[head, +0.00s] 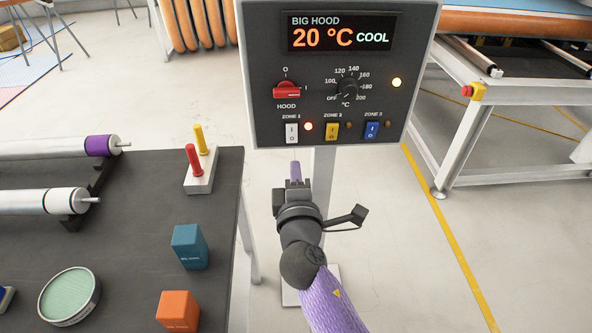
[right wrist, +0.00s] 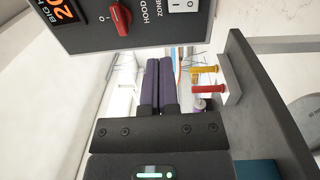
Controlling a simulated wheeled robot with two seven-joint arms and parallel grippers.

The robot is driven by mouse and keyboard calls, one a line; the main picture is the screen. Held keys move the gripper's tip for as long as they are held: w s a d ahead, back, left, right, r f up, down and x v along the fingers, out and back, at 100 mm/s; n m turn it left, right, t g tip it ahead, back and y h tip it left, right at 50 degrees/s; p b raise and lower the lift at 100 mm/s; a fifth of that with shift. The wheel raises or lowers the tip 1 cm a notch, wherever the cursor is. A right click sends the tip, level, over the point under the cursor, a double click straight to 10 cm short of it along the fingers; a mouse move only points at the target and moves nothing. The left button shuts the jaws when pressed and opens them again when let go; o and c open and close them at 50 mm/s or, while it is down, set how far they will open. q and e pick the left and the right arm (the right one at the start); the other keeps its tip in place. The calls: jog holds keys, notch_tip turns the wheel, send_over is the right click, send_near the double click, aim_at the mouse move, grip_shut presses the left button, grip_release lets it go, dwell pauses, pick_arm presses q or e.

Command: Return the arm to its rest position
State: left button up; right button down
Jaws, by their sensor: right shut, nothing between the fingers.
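My right arm reaches up from the bottom of the head view, and its right gripper (head: 295,171) is just below the control panel (head: 262,110). In the right wrist view the purple fingers (right wrist: 159,88) lie together, shut and empty. The panel reads "BIG HOOD 20 °C COOL". It has a red hood knob (head: 287,90), a black temperature dial (head: 346,88) and white, yellow and blue zone switches. The lamp by zone 1 and the lamp by the dial are lit. I see no contact between gripper and panel. My left gripper is out of view.
The dark table (head: 130,235) on the left bears rollers, a teal block (head: 190,247), an orange block (head: 178,311), a round green tin (head: 69,296) and a stand with red and yellow pegs (head: 199,181). A white-framed machine (head: 470,140) stands right. Floor between is clear.

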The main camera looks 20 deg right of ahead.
jog(key=shift+s, duration=0.25)
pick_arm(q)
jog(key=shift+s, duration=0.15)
pick_arm(e)
jog(key=s+f+m+g+y, duration=0.1)
jog(key=s+f+g, duration=0.25)
jog(key=f, duration=0.65)
jog(key=s+a+f+m+g+y, duration=0.1)
jog(key=s+f+g+y, duration=0.1)
jog(key=s+f, duration=0.5)
jog(key=s+f+m+g+y, duration=0.1)
jog(key=s+f+g, duration=0.15)
jog(key=f, duration=0.95)
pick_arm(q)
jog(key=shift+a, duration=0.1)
pick_arm(e)
jog(key=s+d+f+m+g, duration=0.1)
jog(key=s+f+m+g, duration=0.2)
jog(key=s, duration=0.7)
jog(key=s+d+f+m+g, duration=0.2)
jog(key=s+f, duration=0.3)
jog(key=s, duration=0.4)
jog(key=s+d+f+m+g, duration=0.2)
jog(key=s+f+m+g, duration=0.2)
jog(key=s, duration=0.6)
jog(key=shift+s+f+y, duration=0.3)
jog(key=shift+f+y, duration=0.1)
jog(key=shift+f, duration=0.2)
